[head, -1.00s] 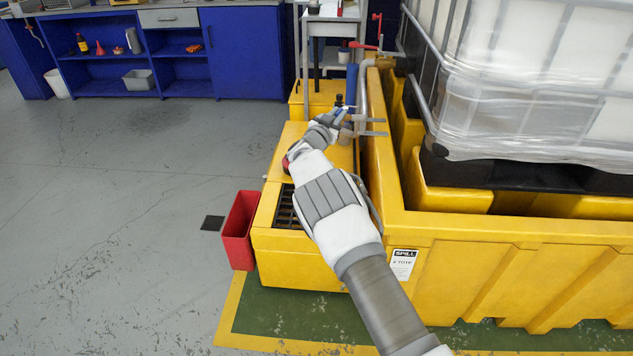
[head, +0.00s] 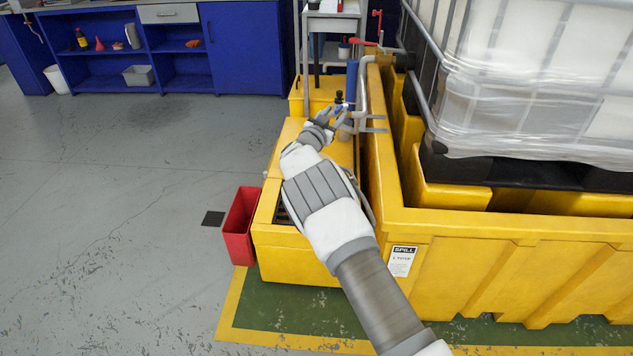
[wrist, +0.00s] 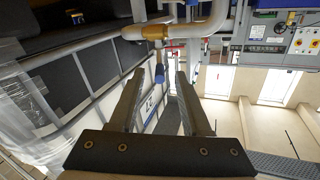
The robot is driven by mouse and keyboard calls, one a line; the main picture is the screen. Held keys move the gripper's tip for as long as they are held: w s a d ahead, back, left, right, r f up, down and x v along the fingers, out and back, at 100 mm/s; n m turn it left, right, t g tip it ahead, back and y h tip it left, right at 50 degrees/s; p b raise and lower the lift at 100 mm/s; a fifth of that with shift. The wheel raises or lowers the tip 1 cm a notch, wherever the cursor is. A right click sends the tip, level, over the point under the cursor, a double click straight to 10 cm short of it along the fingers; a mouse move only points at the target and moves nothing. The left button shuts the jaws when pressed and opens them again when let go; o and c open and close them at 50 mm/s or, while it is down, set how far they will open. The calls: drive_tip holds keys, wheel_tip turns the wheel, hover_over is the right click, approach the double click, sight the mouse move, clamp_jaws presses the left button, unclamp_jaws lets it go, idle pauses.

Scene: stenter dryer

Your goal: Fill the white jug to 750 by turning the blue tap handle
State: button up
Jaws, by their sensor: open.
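The blue tap handle (wrist: 160,73) hangs from a brass valve (wrist: 154,33) on a grey pipe in the wrist view. My gripper (wrist: 161,80) is open, with one finger on each side of the handle in the picture. I cannot tell whether the handle is between the fingertips or just beyond them, and no finger visibly touches it. In the head view my gripper (head: 335,117) is at the pipework beside the yellow bund, and a small bit of the blue handle (head: 338,107) shows there. I cannot make out the white jug in either view; my arm covers part of the yellow stand.
The yellow spill bund (head: 480,245) with a wrapped white tank (head: 540,90) stands to the right. A yellow stand (head: 300,262) lies under my arm. A red bin (head: 240,228) stands at its left. Open grey floor (head: 110,210) extends left. A blue workbench (head: 240,50) is behind.

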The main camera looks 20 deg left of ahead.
drive_tip(key=s+a+p, duration=0.3)
drive_tip(key=s, duration=1.2)
